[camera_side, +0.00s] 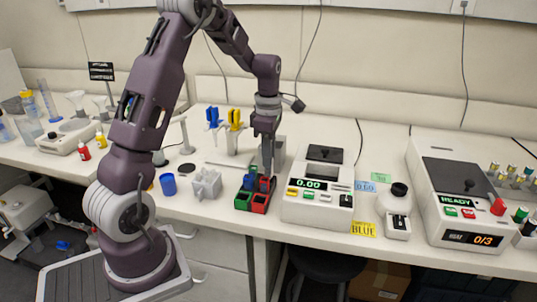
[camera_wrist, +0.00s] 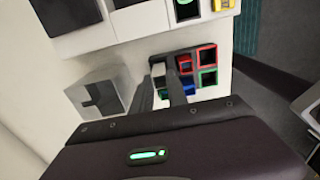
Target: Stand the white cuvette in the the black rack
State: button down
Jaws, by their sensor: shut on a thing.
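The black rack (camera_side: 258,209) stands near the front edge of the bench, with green, red and blue rimmed compartments. It also shows in the wrist view (camera_wrist: 196,72), ahead of my fingers. My gripper (camera_side: 267,172) points down over the rack's back part. In the wrist view my gripper (camera_wrist: 161,79) is shut on the white cuvette (camera_wrist: 158,70), whose pale end shows between the fingertips at the rack's left edge. In the side view the cuvette is hidden by the fingers and rack. I cannot tell whether its lower end is inside a compartment.
A white instrument reading 0.00 (camera_side: 318,190) stands close right of the rack. A grey block (camera_side: 206,184) and blue cup (camera_side: 168,184) stand to the left. A grey box (camera_wrist: 98,92) is beside my fingers. Pipettes (camera_side: 235,122) stand behind.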

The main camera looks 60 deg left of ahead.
aim_at(268, 175)
jog(key=shift+f, duration=1.1)
dwell(0.6)
jog(key=shift+f, duration=0.65)
jog(key=c, duration=1.2)
grip_release()
jog(key=shift+c, duration=0.2)
notch_tip(268, 175, up, 7)
